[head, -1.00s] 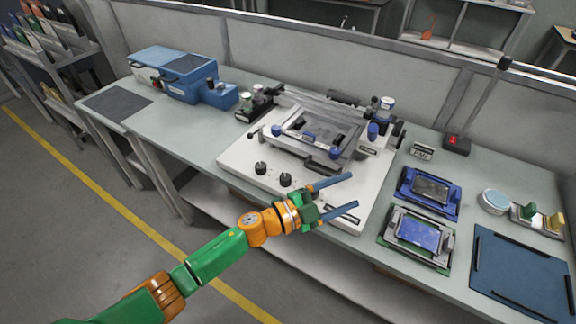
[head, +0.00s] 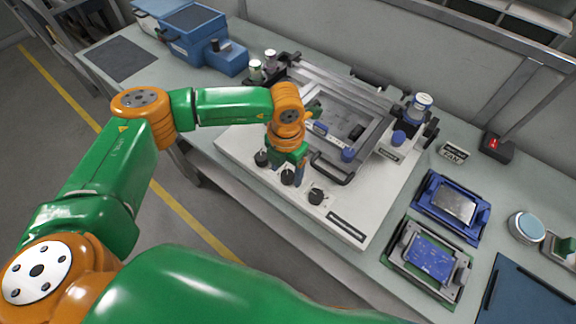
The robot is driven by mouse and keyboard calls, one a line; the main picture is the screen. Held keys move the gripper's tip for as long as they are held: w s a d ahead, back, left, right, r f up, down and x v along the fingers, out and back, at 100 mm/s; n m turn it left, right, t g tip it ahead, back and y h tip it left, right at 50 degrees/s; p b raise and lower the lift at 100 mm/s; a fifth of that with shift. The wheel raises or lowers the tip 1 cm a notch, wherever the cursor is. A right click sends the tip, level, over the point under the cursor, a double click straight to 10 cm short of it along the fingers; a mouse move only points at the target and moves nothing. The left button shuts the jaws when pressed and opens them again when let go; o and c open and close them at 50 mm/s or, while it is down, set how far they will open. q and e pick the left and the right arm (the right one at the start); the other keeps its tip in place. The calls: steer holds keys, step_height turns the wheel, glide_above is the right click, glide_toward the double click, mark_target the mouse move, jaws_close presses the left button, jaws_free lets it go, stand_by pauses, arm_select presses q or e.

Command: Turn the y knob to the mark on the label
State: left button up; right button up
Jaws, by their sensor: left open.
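Three black knobs stand in a row along the front of the white base plate (head: 235,150) of the alignment machine: a left knob (head: 261,158), a middle knob (head: 287,177) and a right knob (head: 316,196). Which one is the y knob I cannot read, and no mark is legible. The gripper hides part of the plate behind. A small lettered card (head: 453,153) stands right of the machine. My right gripper is out of view.
The machine's metal frame (head: 375,130) rises behind the knobs, with a black handle (head: 332,170) near the gripper. Blue fixture (head: 430,210) and grey fixture (head: 400,262) lie to the right. A blue device (head: 195,45) stands at the back left.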

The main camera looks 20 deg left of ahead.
arm_select(q)
steer(key=shift+f, duration=0.55)
steer(key=shift+w+f, duration=0.45)
steer(key=shift+s, duration=0.2)
jaws_close()
steer(key=shift+f+m+b, duration=0.15)
steer(key=shift+m+b, duration=0.75)
steer(key=shift+b, duration=0.25)
steer(key=m+b, duration=1)
steer(key=m, duration=0.1)
steer(key=shift+m+b, duration=0.4)
steer(key=shift+r+m+b, duration=0.2)
steer(key=shift+m+b, duration=0.85)
steer(key=shift+m, duration=1.05)
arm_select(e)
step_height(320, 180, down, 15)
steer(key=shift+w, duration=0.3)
